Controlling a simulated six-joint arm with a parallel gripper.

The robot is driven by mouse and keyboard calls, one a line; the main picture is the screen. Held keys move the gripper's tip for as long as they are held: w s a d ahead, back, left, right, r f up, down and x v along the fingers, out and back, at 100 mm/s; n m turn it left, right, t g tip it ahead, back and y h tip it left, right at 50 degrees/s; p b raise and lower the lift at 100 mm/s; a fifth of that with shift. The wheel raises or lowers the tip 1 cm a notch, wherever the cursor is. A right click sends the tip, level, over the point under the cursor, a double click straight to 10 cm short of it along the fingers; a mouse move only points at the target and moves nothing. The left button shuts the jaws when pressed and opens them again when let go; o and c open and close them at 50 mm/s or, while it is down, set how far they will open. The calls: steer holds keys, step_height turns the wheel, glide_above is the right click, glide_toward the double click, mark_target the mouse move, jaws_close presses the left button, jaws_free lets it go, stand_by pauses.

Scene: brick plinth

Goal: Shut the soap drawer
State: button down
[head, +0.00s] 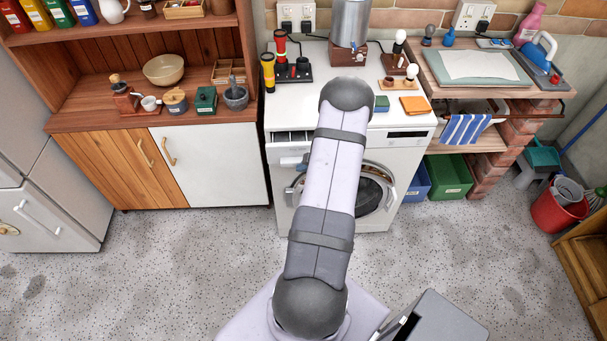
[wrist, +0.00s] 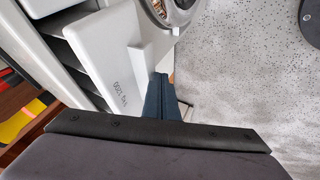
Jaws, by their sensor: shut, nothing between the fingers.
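The soap drawer (head: 292,147) is at the upper left of the washing machine's front and stands pulled out, with its dark compartments showing from above. In the wrist view its white front (wrist: 108,50) bears printed text, and a raised handle strip runs down its side. My gripper (wrist: 160,78) shows as dark blue fingers that are shut and empty, close beside the handle strip. I cannot tell whether they touch it. In the head view the gripper (head: 290,161) is partly hidden by my arm, just in front of and below the drawer.
The washing machine (head: 402,168) has a round door, partly behind my arm. Torches (head: 268,72) stand on its top at the left. A white cabinet door (head: 212,165) is left of it, and green and blue crates (head: 447,175) are to the right. The floor in front is clear.

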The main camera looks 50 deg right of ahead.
steer(key=w+d+p, duration=0.2)
steer(key=w+d, duration=0.2)
steer(key=shift+w+d, duration=0.15)
steer(key=shift+d+r, duration=0.1)
steer(key=shift+r, duration=0.05)
steer(key=shift+w+d, duration=0.1)
steer(key=shift+w, duration=0.05)
stand_by(0.4)
steer(key=shift+s+a, duration=0.55)
steer(key=s+a, duration=0.2)
steer(key=s, duration=0.1)
steer(key=b, duration=0.1)
glide_toward(304, 151)
steer(key=s+a+f, duration=0.1)
steer(key=a+f, duration=0.1)
steer(key=shift+s+a+f, duration=0.1)
steer(key=shift+s+a, duration=0.3)
